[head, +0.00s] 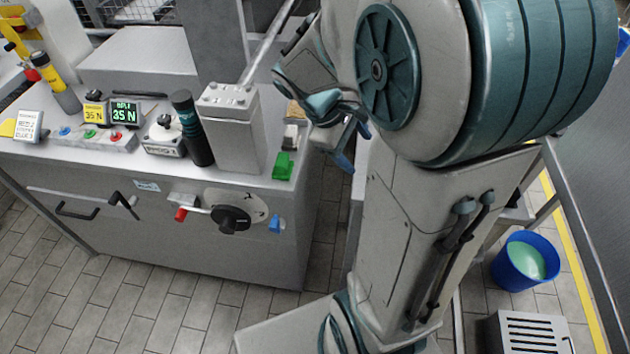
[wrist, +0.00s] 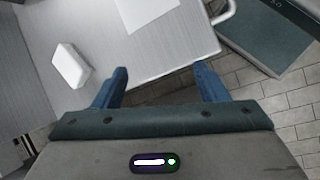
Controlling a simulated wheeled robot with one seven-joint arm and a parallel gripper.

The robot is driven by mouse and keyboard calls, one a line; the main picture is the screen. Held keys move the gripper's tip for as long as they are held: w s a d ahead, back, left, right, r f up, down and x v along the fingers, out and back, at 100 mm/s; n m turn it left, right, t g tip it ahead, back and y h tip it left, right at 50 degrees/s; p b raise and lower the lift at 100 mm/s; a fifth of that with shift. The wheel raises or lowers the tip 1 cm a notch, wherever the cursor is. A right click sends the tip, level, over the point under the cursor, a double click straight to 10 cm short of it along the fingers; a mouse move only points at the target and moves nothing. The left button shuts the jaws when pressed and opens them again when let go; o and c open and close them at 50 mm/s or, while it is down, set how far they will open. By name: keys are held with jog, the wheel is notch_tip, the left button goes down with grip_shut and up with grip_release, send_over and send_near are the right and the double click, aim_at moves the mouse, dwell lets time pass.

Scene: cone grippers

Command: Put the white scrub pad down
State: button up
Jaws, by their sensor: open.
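The white scrub pad (wrist: 70,65) appears to be the small white rounded block lying on a grey surface (wrist: 45,25) at the left of the wrist view. My gripper (wrist: 162,69) is open, with its two blue fingers spread and nothing between them. The pad is to the left of the left finger, apart from it. In the head view my gripper (head: 347,151) is past the right end of the grey machine bench. I cannot pick out the pad for certain there; my arm hides part of that area.
A green block (head: 283,166) and a dark cylinder (head: 192,128) stand on the grey bench (head: 160,215). A blue bucket (head: 523,262) stands on the tiled floor at right. The wrist view shows a white sheet (wrist: 145,10), a white handle (wrist: 227,14) and a teal panel (wrist: 270,40).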

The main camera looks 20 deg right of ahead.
jog(key=s+a+m+t+y, duration=0.1)
jog(key=s+a+m+y, duration=0.2)
jog(key=a, duration=0.3)
jog(key=s+a+r+m+t+y, duration=0.1)
jog(key=s+a+m+t+y, duration=0.1)
jog(key=a, duration=0.4)
jog(key=shift+s+r+m+y, duration=0.15)
jog(key=shift+s+m+y, duration=0.35)
jog(key=shift+s+m, duration=0.55)
jog(key=shift+d, duration=0.15)
dwell(0.6)
